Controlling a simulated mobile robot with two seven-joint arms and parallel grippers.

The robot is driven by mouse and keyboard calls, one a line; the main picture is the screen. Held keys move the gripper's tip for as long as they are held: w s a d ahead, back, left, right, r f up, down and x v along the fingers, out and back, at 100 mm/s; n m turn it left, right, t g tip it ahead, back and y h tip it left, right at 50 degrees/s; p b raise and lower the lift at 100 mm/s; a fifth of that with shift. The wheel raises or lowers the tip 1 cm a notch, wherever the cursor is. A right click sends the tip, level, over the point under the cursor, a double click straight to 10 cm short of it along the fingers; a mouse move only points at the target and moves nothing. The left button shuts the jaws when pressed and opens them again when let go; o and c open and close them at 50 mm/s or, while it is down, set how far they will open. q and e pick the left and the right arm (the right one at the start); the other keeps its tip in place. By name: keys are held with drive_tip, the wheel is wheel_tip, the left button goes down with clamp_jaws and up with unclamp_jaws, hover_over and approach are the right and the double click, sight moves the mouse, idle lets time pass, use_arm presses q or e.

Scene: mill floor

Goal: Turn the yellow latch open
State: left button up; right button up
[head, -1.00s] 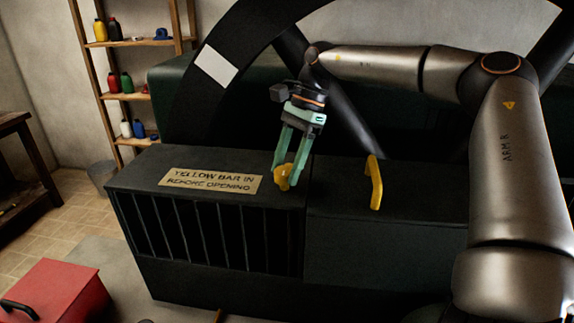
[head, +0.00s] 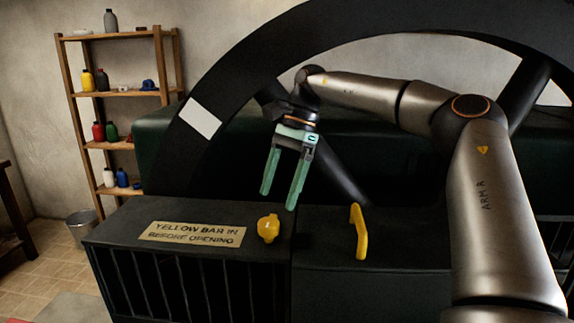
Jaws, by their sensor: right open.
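The yellow latch (head: 268,229) is a small rounded knob on the dark cabinet's top, just left of the seam between its two parts. Its exact turned position is hard to tell. My right gripper (head: 279,201) has two green fingers, spread apart and empty. It hangs above the latch, pointing down, with a gap between fingertips and knob. A sign (head: 192,234) left of the latch reads "YELLOW BAR IN BEFORE OPENING". My left gripper is out of view.
A yellow handle (head: 358,232) stands up on the right part of the cabinet (head: 325,246). A large dark wheel (head: 230,65) rises behind. A shelf with bottles (head: 121,92) and a bin (head: 82,226) are at the left.

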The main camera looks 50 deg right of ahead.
drive_tip(key=v, duration=0.6)
drive_tip(key=shift+r, duration=0.2)
idle(0.4)
